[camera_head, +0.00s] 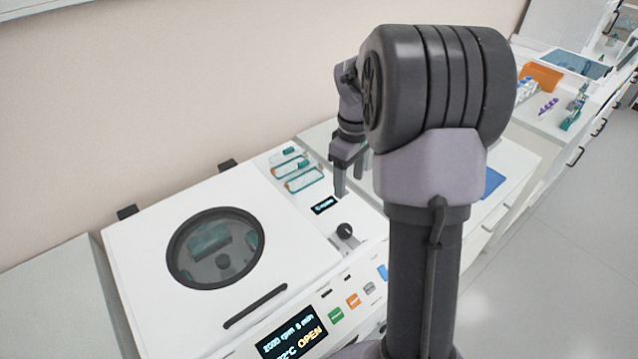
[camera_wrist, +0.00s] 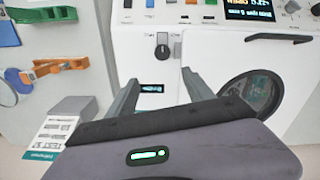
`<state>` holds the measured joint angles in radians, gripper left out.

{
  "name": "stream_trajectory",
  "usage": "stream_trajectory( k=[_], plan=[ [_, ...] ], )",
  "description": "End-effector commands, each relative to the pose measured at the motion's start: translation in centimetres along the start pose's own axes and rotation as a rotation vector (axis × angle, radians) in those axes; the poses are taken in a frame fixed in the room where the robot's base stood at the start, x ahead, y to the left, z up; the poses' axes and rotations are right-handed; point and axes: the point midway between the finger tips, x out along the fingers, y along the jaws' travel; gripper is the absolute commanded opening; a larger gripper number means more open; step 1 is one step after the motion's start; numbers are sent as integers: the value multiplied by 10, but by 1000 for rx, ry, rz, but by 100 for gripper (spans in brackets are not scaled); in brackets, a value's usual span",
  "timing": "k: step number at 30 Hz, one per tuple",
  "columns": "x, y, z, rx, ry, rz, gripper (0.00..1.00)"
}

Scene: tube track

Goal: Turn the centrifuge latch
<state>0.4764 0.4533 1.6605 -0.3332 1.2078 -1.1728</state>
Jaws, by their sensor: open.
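The centrifuge (camera_head: 135,262) is a white machine with a closed-looking lid and a round dark-rimmed window. Its latch, a black knob (camera_head: 344,230), sits on the panel right of the lid. In the wrist view the latch (camera_wrist: 162,50) appears just beyond my fingertips, roughly centred between them. My gripper (camera_head: 349,187) is above the panel, behind the latch in the head view. In the wrist view my gripper (camera_wrist: 160,80) has its fingers spread with nothing between them. The fingers look apart from the latch.
A display (camera_head: 291,335) on the front reads OPEN, with coloured buttons beside it. A small display (camera_head: 324,205) and tube slots (camera_head: 300,178) lie behind the latch. A dark handle bar (camera_head: 255,306) runs along the lid's front. An orange item (camera_head: 543,76) stands on the farther bench.

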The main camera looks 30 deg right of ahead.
Motion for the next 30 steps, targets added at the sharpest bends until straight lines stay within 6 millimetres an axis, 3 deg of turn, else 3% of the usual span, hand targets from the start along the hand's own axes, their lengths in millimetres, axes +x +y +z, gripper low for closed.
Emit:
stream_trajectory(
  k=[12, 16, 21, 30],
  plan=[
    [120, -2, 0, 1, -2, -4, 61],
    [150, -2, 0, 0, -1, -2, 61],
    [169, -2, 0, 1, 0, -1, 61],
    [171, -2, -1, 1, 1, 0, 61]
  ],
)
